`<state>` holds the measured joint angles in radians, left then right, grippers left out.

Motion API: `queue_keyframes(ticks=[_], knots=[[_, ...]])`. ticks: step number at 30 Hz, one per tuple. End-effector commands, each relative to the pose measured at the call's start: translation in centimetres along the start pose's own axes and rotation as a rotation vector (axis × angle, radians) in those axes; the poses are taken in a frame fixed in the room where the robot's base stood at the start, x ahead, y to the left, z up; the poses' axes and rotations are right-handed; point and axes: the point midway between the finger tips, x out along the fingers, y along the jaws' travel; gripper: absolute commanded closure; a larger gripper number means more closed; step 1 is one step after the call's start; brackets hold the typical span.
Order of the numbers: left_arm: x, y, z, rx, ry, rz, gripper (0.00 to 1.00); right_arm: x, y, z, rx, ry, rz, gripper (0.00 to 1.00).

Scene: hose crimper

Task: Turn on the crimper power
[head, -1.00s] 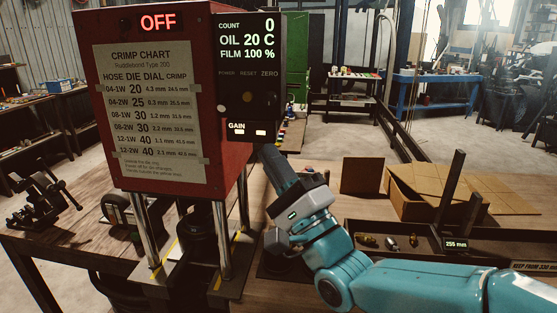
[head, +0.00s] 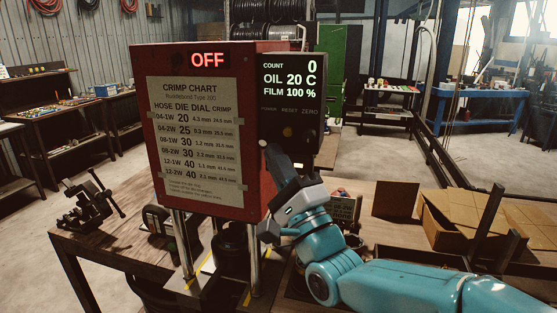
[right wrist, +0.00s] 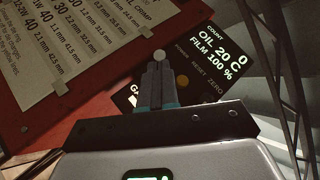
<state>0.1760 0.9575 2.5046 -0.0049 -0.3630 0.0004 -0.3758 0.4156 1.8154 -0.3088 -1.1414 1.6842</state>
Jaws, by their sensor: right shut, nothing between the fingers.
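The red crimper (head: 200,130) stands on the wooden bench, with a lit red OFF sign (head: 207,60) on top. Its black control panel (head: 289,95) is on the right side. My right gripper (head: 270,150) is shut and empty, raised to the panel's lower left. In the right wrist view its closed fingertips (right wrist: 159,68) point at the pale round power button (right wrist: 160,56), by the POWER label. Whether they touch it I cannot tell. The amber reset button (right wrist: 182,82) and dark zero button (right wrist: 208,98) sit beside it. My left gripper is not in view.
A crimp chart (head: 195,140) covers the red front. Metal posts (head: 184,245) stand below the housing. A vise (head: 90,208) is at the bench's left. Cardboard boxes (head: 450,215) lie at the right. The space right of the panel is open.

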Motion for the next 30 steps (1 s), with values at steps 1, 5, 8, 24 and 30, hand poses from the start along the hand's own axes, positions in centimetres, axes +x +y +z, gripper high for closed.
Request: queue_keyframes(ticks=[1,5,8,24,30], knots=[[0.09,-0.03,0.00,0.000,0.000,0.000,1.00,-0.02,-0.07,0.06,0.004,0.003,0.002,1.00],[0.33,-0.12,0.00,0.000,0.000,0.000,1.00,0.00,-0.26,0.24,0.023,0.019,0.020,1.00],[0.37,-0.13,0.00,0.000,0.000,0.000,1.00,0.03,-0.31,0.23,0.033,0.030,0.031,1.00],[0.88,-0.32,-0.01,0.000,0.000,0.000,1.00,0.16,-0.79,0.56,0.090,0.084,0.088,1.00],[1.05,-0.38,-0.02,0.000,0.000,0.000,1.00,0.25,-1.02,0.74,0.117,0.108,0.115,1.00]])
